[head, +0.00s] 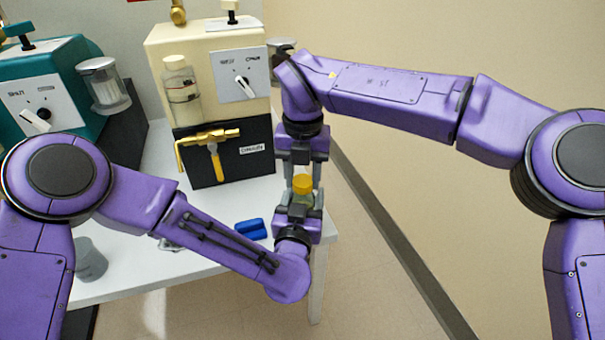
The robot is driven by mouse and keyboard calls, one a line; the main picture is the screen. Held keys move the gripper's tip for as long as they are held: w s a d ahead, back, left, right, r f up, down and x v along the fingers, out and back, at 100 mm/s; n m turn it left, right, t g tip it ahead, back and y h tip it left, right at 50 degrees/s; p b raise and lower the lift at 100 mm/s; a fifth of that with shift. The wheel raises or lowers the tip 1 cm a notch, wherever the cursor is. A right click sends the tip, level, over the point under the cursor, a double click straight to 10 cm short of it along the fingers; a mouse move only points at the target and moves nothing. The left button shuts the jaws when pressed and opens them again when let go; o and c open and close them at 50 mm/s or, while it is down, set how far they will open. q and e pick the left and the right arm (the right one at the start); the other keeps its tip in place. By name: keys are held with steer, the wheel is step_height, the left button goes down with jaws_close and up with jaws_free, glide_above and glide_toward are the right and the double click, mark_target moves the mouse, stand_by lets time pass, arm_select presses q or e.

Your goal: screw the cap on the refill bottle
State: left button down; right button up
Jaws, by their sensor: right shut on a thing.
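My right gripper (303,172) reaches down from above near the table's right edge, its fingers shut on a small yellow piece that looks like the cap (302,184). My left gripper (301,204) points up from below, directly under the yellow piece. The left fingers are small and partly hidden, so I cannot tell whether they are open or shut on anything. I cannot make out the refill bottle clearly between the grippers, nor whether the cap touches a bottle neck.
A cream machine (221,50) with a pale-capped clear bottle (181,92) and brass tap (212,143) stands behind. A teal machine (62,60) is at left. A blue block (250,229) and grey cup (90,262) are on the white table (150,180). The floor at right is clear.

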steer(key=m, duration=1.2)
steer(key=shift+a, duration=0.1)
steer(key=m, duration=1)
steer(key=o, duration=1)
steer(key=shift+r, duration=2.2)
steer(key=shift+c, duration=0.4)
